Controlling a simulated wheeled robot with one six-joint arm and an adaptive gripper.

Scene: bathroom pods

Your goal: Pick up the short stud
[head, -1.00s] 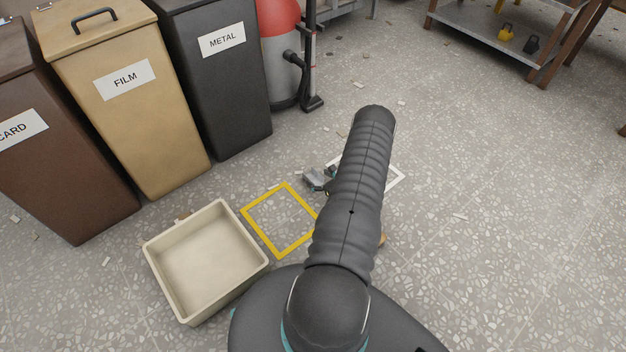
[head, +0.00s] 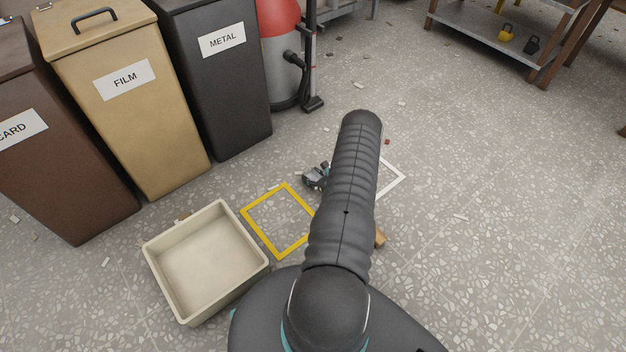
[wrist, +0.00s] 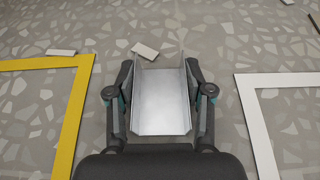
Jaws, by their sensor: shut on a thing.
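The short stud (wrist: 160,102) is a bright metal U-shaped channel in the middle of the wrist view, with its open side facing the camera. My gripper (wrist: 160,76) is shut on it, with one finger against each side wall. In the head view my gripper (head: 318,176) is low over the floor between the yellow and white outlines, partly hidden by my arm. The stud is hard to make out there. Whether it touches the floor is not clear.
A yellow floor outline (head: 262,237) lies left and a white one (head: 393,186) right. An empty cream tray (head: 207,313) stands at lower left. Bins for card, film (head: 150,130) and metal (head: 225,100) line the left. A wooden piece (head: 380,238) shows beside my arm. Open floor lies right.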

